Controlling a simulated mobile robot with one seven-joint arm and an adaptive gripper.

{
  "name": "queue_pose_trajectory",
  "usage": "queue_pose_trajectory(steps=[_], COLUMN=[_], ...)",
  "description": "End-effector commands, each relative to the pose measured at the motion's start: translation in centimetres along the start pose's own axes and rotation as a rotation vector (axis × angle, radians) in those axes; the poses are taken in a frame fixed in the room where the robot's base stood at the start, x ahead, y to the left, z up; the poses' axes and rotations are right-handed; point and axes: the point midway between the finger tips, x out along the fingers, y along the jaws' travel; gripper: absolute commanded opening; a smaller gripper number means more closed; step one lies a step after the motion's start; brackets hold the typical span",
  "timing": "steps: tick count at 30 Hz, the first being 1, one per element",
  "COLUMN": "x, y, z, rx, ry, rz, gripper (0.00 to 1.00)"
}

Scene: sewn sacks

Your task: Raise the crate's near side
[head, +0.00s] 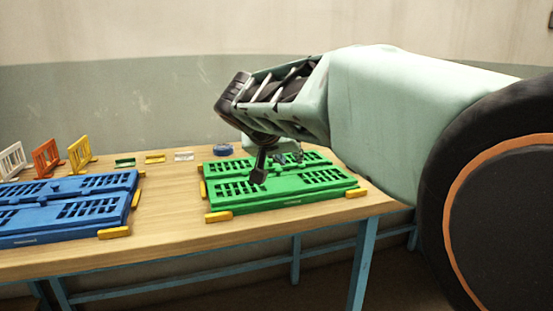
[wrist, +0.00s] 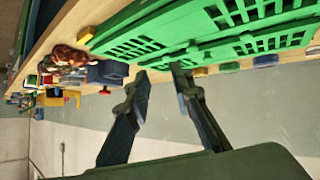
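A green crate (head: 285,203) lies folded flat on the table, its slotted panels facing up. It fills the upper part of the wrist view (wrist: 150,25). My gripper (head: 261,176) is over the crate's left part in the head view. In the wrist view the two dark fingertips of my gripper (wrist: 160,81) are apart, close to one edge of the crate, with nothing seen between them. Whether they touch the crate I cannot tell. My arm hides some of the area behind the crate. A blue crate (head: 100,209), also folded flat, lies on the left.
Yellow blocks (head: 218,217) sit around the crates on the wooden table (head: 170,235). White, orange and yellow (head: 80,153) slotted panels stand at the back left. Small flat trays (head: 155,158) and a blue ring (head: 222,149) lie along the back. Bare table separates the crates.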

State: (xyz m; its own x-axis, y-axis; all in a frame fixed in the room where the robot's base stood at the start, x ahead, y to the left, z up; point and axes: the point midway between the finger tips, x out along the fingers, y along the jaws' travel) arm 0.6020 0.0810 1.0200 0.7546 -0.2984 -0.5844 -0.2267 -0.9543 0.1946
Motion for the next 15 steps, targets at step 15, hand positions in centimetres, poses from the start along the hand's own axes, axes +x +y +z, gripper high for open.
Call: queue_pose_trajectory(steps=[15], x=[-4.6], y=[1.6], z=[-6.3], rx=[0.002], ry=[0.000], rz=[0.001], gripper=[0.21])
